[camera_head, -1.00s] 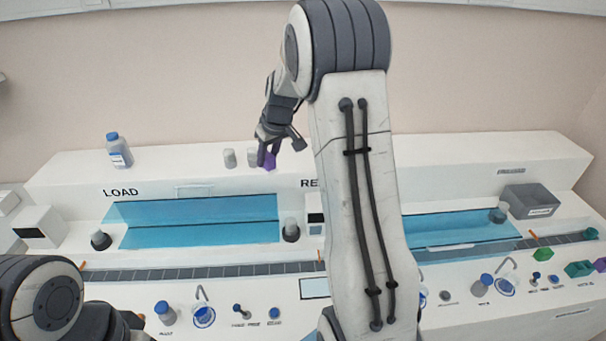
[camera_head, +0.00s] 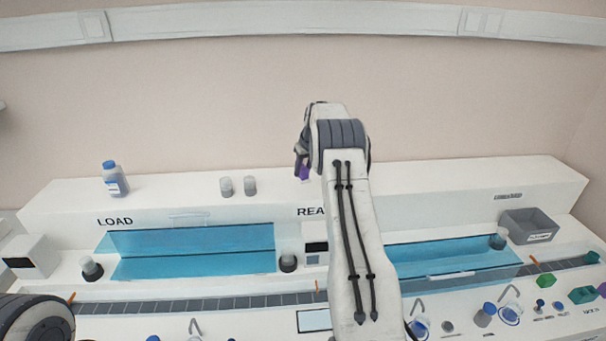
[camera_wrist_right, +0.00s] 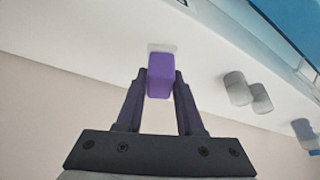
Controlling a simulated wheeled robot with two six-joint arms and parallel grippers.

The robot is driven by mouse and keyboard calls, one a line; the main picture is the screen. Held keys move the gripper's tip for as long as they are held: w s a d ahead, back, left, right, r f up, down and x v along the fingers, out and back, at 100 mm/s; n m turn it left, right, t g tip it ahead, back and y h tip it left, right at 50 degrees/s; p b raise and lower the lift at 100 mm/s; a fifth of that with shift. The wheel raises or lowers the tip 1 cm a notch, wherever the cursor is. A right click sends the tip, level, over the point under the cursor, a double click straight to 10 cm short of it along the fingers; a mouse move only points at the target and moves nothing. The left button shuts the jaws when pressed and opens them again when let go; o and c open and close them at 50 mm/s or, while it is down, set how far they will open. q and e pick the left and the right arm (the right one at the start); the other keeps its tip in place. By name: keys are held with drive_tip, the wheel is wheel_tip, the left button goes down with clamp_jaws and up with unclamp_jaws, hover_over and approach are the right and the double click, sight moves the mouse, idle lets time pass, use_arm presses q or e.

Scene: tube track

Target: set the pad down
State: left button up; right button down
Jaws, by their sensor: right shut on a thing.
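The pad appears as a purple block (camera_wrist_right: 160,75) in the right wrist view, held between the two fingers of my right gripper (camera_wrist_right: 160,88). In the head view my right gripper (camera_head: 300,160) is small and partly hidden by its own arm, with a bit of purple at its tip. It is over the raised white back ledge (camera_head: 425,185), left of centre. In the wrist view the block is in front of a pale grey patch (camera_wrist_right: 162,47) on the white surface; I cannot tell whether they touch. My left arm shows at the lower left, its gripper out of view.
Two grey cylinders (camera_head: 238,187) stand on the ledge left of my right gripper. A blue-capped bottle (camera_head: 115,180) stands farther left. A grey bin (camera_head: 528,226) is at the right. Blue-windowed troughs (camera_head: 195,250) and a conveyor strip (camera_head: 200,305) lie in front.

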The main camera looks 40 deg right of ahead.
sight(303, 179)
drive_tip(key=shift+w+d+f+p, duration=0.35)
drive_tip(key=shift+w+f, duration=0.1)
drive_tip(key=shift+w, duration=0.2)
wheel_tip(303, 179, down, 3)
drive_tip(key=shift+f+p, duration=0.1)
drive_tip(key=shift+p, duration=0.55)
drive_tip(key=shift+f, duration=0.35)
drive_tip(key=shift+f, duration=0.2)
drive_tip(key=c, duration=0.5)
unclamp_jaws()
drive_tip(key=shift+c, duration=0.2)
